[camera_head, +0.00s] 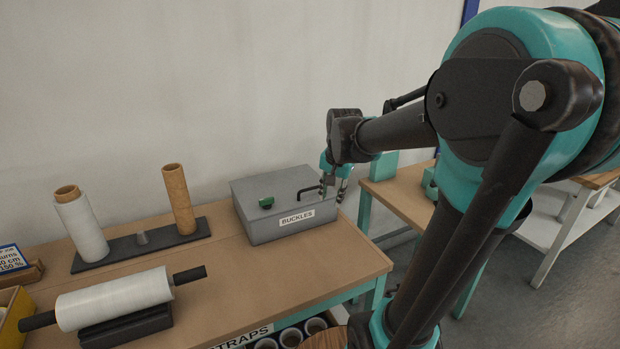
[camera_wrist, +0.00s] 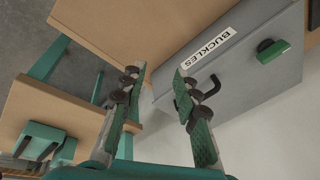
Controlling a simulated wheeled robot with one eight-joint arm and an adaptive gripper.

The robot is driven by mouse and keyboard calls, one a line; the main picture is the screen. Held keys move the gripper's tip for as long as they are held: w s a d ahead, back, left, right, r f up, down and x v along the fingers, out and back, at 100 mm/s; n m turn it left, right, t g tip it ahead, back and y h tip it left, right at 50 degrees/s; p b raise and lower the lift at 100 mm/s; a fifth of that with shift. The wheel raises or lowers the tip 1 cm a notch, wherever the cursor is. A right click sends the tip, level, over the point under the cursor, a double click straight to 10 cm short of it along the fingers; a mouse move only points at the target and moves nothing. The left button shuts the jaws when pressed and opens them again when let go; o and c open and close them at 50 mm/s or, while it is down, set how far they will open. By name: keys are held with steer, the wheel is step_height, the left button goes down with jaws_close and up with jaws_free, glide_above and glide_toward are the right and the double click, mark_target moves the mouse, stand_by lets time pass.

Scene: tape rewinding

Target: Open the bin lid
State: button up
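The bin is a grey box labelled BUCKLES (camera_head: 262,228) on the wooden table, and its lid (camera_head: 275,185) is closed. A black bent handle (camera_head: 308,190) and a green knob (camera_head: 266,202) are on the lid. In the wrist view the bin (camera_wrist: 262,75), the handle (camera_wrist: 208,88) and the green knob (camera_wrist: 272,50) also show. My gripper (camera_head: 335,188) is at the bin's right end, close to the handle. In the wrist view my gripper (camera_wrist: 155,76) has its fingers spread with nothing between them. The handle is beside the right finger, which partly overlaps it; contact is unclear.
Left of the bin, a black stand (camera_head: 140,246) holds a film roll (camera_head: 80,228) and a brown cardboard tube (camera_head: 179,198). A film roll on a rod (camera_head: 115,298) lies in front. Several cups are on a shelf below. A second table (camera_head: 405,198) stands to the right.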

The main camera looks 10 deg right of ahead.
mark_target(314, 188)
steer(key=w+a+r+m+g, duration=0.1)
steer(key=w+a+r+m, duration=0.1)
steer(key=w+r+m, duration=0.75)
steer(key=w+f, duration=0.1)
steer(key=f, duration=0.3)
steer(key=w+f+n, duration=0.1)
steer(key=w+f, duration=0.1)
steer(key=f, duration=0.2)
steer(key=w+f+n, duration=0.1)
steer(key=f, duration=0.4)
steer(key=shift+w+a+n, duration=0.15)
steer(key=shift+a+n, duration=0.1)
steer(key=shift+a, duration=0.1)
jaws_close()
